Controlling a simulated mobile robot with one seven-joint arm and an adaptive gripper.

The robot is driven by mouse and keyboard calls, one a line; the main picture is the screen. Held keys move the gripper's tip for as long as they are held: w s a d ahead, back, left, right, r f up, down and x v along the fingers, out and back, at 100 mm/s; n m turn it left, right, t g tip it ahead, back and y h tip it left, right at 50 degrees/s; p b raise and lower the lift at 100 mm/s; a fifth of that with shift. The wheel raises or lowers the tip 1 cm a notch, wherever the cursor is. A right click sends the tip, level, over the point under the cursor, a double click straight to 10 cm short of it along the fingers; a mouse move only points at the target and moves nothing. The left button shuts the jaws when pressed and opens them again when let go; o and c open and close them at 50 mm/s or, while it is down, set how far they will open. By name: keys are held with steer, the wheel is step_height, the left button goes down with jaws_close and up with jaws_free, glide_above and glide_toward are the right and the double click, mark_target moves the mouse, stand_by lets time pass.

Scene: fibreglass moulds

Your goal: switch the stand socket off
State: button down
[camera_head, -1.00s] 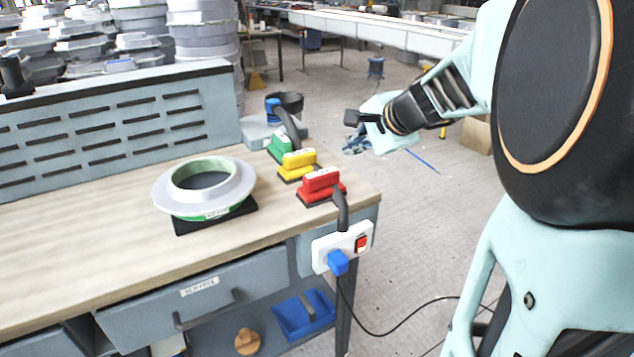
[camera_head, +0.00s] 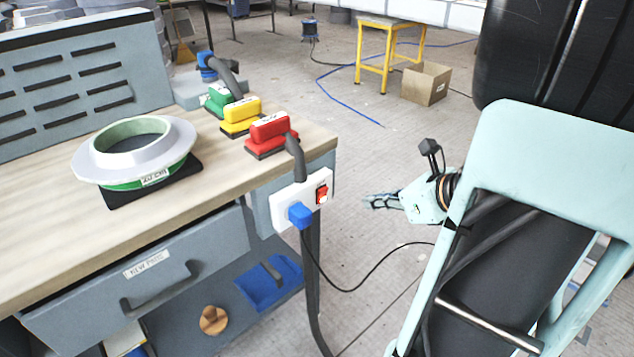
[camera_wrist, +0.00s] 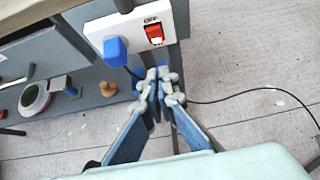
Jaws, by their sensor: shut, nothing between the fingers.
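The stand socket (camera_head: 283,207) is a white box on the end of the workbench, with a blue plug (camera_head: 300,215) in its left part. Its red rocker switch (camera_head: 321,193) is on the right part. In the wrist view the switch (camera_wrist: 154,34) shows below a label reading OFF, with a bright lower part. My gripper (camera_head: 368,201) is to the right of the socket in the head view, apart from it, pointing left. In the wrist view my gripper (camera_wrist: 157,74) is shut and empty, its tips just below the socket's lower edge in the picture.
The workbench (camera_head: 60,262) carries red (camera_head: 270,128), yellow (camera_head: 241,112) and green (camera_head: 218,98) sanding blocks and a ring mould (camera_head: 176,140). A black cable (camera_head: 372,260) hangs from the plug and loops right. A yellow stool (camera_head: 388,45) and cardboard box (camera_head: 426,83) stand behind on open floor.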

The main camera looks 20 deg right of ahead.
steer(key=shift+f, duration=0.1)
stand_by(0.3)
steer(key=b, duration=0.4)
glide_toward(325, 193)
steer(key=x, duration=0.6)
steer(key=shift+s+f, duration=0.3)
steer(key=shift+f, duration=0.15)
steer(key=shift+w+r, duration=0.1)
steer(key=shift+w, duration=0.2)
steer(key=shift+w+a+r, duration=0.2)
steer(key=shift+w, duration=0.1)
steer(key=shift+f, duration=0.1)
